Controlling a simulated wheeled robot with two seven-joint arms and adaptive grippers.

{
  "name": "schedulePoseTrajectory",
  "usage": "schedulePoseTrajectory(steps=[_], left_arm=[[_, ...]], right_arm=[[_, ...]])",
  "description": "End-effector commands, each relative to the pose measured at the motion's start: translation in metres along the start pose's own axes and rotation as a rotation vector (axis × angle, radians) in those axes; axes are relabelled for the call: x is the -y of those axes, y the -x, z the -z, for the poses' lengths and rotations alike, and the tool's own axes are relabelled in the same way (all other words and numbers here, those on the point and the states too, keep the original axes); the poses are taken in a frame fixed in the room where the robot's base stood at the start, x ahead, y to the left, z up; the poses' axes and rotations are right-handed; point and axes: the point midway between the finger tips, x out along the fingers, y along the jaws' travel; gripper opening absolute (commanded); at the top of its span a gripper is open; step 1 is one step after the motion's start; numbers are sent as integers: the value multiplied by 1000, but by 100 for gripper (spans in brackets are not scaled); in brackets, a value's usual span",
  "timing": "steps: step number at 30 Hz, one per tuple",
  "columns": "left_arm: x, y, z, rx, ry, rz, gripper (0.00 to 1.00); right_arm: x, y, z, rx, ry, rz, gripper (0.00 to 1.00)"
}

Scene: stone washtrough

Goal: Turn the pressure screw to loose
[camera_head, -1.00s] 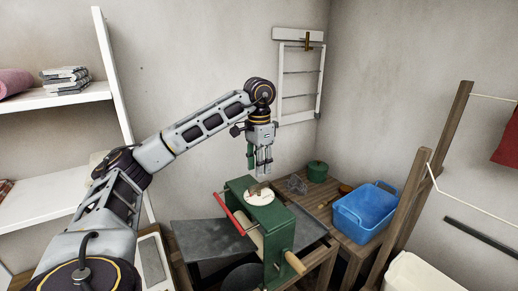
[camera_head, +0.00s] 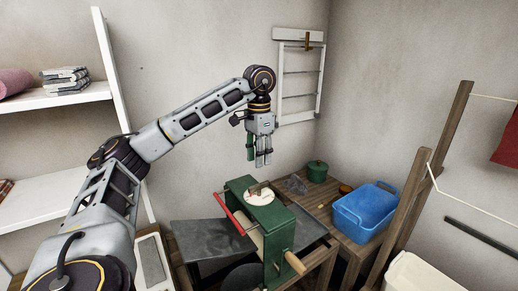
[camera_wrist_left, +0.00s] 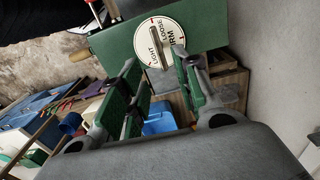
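The pressure screw has a short T-bar handle (camera_head: 258,187) on a round pale dial (camera_head: 262,196), on top of the green mangle (camera_head: 280,222). In the left wrist view the dial (camera_wrist_left: 144,44) carries words for tight, firm and loose around the handle (camera_wrist_left: 155,45); which word the handle marks is hard to tell. My left gripper (camera_head: 264,162) hangs pointing down above the dial, apart from it. In the wrist view its fingers (camera_wrist_left: 158,68) are spread with nothing between them. My right gripper is not in view.
The mangle has a red bar (camera_head: 228,214) and a wooden roller end (camera_head: 295,262). A blue basin (camera_head: 364,212) and a green pot (camera_head: 317,171) stand on the wooden table to the right. A wooden frame rises at the far right.

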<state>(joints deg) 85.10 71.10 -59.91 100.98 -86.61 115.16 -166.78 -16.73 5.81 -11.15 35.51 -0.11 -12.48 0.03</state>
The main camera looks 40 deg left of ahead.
Motion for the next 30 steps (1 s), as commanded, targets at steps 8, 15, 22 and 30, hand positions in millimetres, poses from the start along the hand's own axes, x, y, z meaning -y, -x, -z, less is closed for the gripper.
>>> schedulePoseTrajectory(steps=[8,15,22,30], left_arm=[[0,10,0,-2,-1,0,32],[0,17,0,-2,-1,1,32],[0,22,0,-1,0,0,32],[0,23,0,0,0,0,32]], right_arm=[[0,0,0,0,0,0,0],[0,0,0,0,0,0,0],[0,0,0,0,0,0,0],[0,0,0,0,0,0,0]])
